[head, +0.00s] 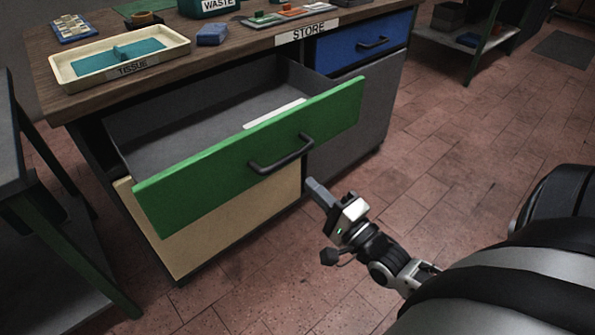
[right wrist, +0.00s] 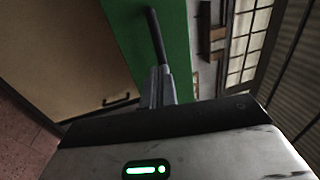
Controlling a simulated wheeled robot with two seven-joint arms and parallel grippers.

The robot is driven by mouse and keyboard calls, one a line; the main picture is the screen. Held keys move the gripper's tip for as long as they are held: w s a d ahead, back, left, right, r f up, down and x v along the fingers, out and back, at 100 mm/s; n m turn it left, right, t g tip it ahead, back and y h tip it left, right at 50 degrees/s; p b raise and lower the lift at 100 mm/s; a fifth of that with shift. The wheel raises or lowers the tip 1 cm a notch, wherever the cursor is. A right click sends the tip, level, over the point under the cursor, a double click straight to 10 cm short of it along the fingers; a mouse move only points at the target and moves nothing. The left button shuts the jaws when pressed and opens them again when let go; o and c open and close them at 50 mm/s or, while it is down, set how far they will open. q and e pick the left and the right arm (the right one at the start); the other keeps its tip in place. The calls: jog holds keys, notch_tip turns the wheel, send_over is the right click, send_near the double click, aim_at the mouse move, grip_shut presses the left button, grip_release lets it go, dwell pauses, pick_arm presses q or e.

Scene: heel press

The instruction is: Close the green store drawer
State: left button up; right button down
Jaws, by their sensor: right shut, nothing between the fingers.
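The green store drawer (head: 225,160) is pulled well out of the wooden bench in the head view. Its dark bar handle (head: 282,155) is on the green front. A pale flat strip (head: 274,113) lies inside the grey drawer. My right gripper (head: 312,184) is shut and empty, just in front of and below the handle's right end; I cannot tell whether it touches. In the right wrist view the shut fingers (right wrist: 157,87) point toward the green front (right wrist: 180,35), with the handle (right wrist: 156,32) just beyond the tips. My left gripper is not in view.
The bench top holds a cream TISSUE tray (head: 75,82), a blue block (head: 212,34) and a WASTE bin (head: 208,8). A shut blue drawer (head: 362,45) sits right of the green one. A dark table (head: 55,250) stands at left.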

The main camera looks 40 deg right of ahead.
jog(key=shift+x, duration=2.8)
jog(key=shift+f, duration=0.1)
